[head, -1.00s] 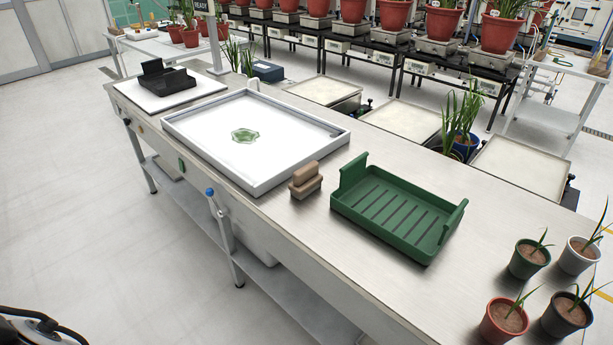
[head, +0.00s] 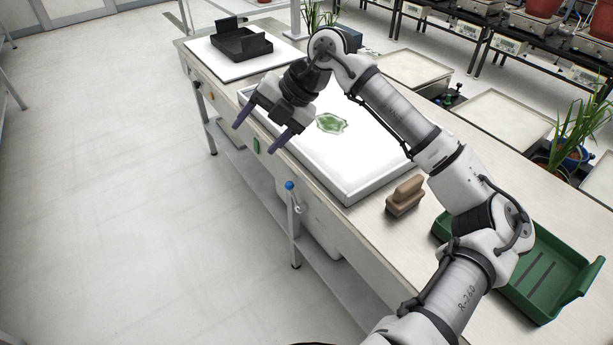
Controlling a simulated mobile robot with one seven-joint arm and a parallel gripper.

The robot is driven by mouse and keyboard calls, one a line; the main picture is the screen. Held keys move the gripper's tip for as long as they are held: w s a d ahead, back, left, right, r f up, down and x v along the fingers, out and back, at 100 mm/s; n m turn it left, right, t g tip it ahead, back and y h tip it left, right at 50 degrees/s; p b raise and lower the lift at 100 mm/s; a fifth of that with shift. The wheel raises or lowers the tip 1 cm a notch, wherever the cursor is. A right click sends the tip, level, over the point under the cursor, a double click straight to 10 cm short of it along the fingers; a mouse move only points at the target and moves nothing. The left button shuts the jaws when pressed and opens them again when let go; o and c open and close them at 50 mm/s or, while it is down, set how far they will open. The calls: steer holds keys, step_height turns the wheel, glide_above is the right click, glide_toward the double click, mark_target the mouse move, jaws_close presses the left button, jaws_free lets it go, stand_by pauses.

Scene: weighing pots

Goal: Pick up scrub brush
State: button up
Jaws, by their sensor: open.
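The scrub brush (head: 405,196) is a small brown block with a raised grip. It stands on the metal bench between the white tray and the green tray, in the lower right half of the head view. My gripper (head: 258,132) has two purple fingers spread wide apart, with nothing between them. It is over the near left edge of the white tray, up and to the left of the brush and well apart from it. My arm passes just right of the brush and hides none of it.
The white tray (head: 343,196) holds a green patch (head: 331,123). The green tray (head: 541,309) is partly hidden behind my arm. A black tray (head: 241,43) sits on a white board (head: 205,53) at the far left end. A blue-knobbed valve (head: 290,186) stands at the bench's front edge.

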steer(key=w+d+f+m+t+h, duration=0.1)
steer(key=d+m+h, duration=0.15)
steer(key=d, duration=0.75)
steer(key=w+d+f+m+h, duration=0.1)
steer(key=w+d+m+h, duration=0.15)
steer(key=d, duration=0.65)
steer(key=m+h, duration=0.3)
steer(key=m, duration=0.1)
glide_above(411, 182)
steer(key=w, duration=0.1)
steer(key=f+p, duration=0.1)
steer(key=f, duration=0.2)
steer(key=f+p, duration=0.1)
steer(key=f, duration=0.3)
steer(key=shift+s+d+f, duration=0.15)
steer(key=shift+d+f, duration=0.05)
steer(key=shift+f, duration=0.1)
steer(key=shift+s+a+f+p, duration=0.15)
steer(key=shift+f+p, duration=0.3)
steer(key=shift+f, duration=1.05)
steer(key=shift+s+a+f+p, duration=0.15)
steer(key=shift+f+p, duration=0.3)
steer(key=shift+f, duration=1.05)
steer(key=shift+d, duration=0.15)
steer(key=shift+c, duration=0.5)
steer(key=c, duration=1)
steer(key=shift+r, duration=0.1)
step_height(411, 182, up, 20)
steer(key=b, duration=0.3)
